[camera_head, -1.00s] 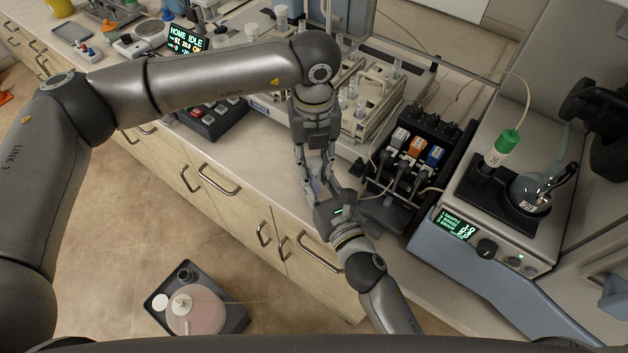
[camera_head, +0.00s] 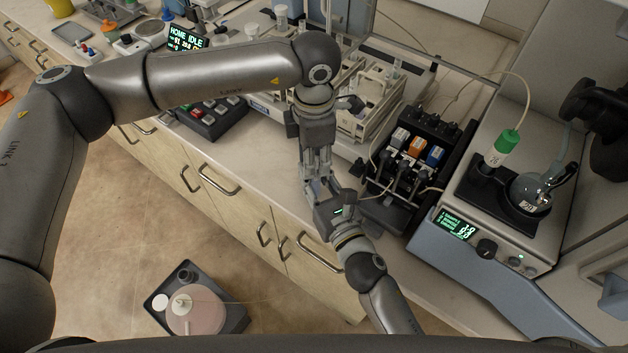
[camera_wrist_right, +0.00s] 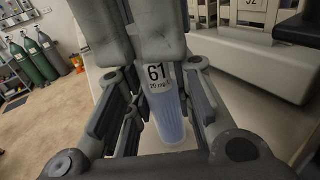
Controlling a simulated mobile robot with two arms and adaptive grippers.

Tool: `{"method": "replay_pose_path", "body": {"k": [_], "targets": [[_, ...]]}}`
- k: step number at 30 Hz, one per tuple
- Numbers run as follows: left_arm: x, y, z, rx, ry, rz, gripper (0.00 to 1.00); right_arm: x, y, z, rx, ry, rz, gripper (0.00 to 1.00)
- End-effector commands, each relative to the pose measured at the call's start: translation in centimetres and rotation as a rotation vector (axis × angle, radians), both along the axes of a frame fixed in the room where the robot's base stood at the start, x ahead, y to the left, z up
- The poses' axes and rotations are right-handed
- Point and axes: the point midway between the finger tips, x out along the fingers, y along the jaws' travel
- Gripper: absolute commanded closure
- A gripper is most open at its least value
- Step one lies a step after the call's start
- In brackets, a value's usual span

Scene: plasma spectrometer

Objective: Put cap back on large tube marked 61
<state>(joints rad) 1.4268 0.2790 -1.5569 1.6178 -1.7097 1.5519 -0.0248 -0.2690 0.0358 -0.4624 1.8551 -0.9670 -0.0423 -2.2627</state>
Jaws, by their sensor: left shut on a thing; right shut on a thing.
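The large tube marked 61 (camera_wrist_right: 168,108) is translucent bluish with a white label reading 61 and 20 mg/L. In the right wrist view it sits between the fingers of my right gripper (camera_wrist_right: 160,85), which is shut on it. Its top is hidden behind grey finger parts. In the head view my left gripper (camera_head: 317,182) points down and meets my right gripper (camera_head: 325,192) tip to tip in front of the bench. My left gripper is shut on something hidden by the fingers. I cannot make out the cap or whether it touches the tube.
Tube racks (camera_head: 366,115) stand behind the grippers. A black pump with coloured blocks (camera_head: 416,147) is close at the right, beside the spectrometer unit (camera_head: 510,215). The bench edge runs below the grippers. A tray with a pink-filled bottle (camera_head: 197,312) lies on the floor.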

Motion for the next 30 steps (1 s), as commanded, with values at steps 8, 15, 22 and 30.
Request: {"method": "replay_pose_path", "body": {"k": [8, 15, 22, 30], "targets": [[0.07, 0.07, -0.03, 0.001, -0.002, -0.408, 0.99, 0.01, -0.05, 0.01, 0.0, 0.0, -0.001, 1.0], [0.07, 0.07, -0.02, 0.001, -0.002, -0.401, 0.57, 0.01, -0.04, 0.0, 0.0, 0.0, -0.001, 1.0], [0.04, 0.04, -0.02, 0.0, -0.001, -0.4, 0.49, 0.0, -0.03, 0.01, 0.0, 0.0, 0.0, 1.0], [0.09, 0.01, 0.88, 0.0, -0.003, -0.4, 0.49, 0.01, -0.02, 0.02, 0.0, 0.0, 0.0, 1.0]]}}
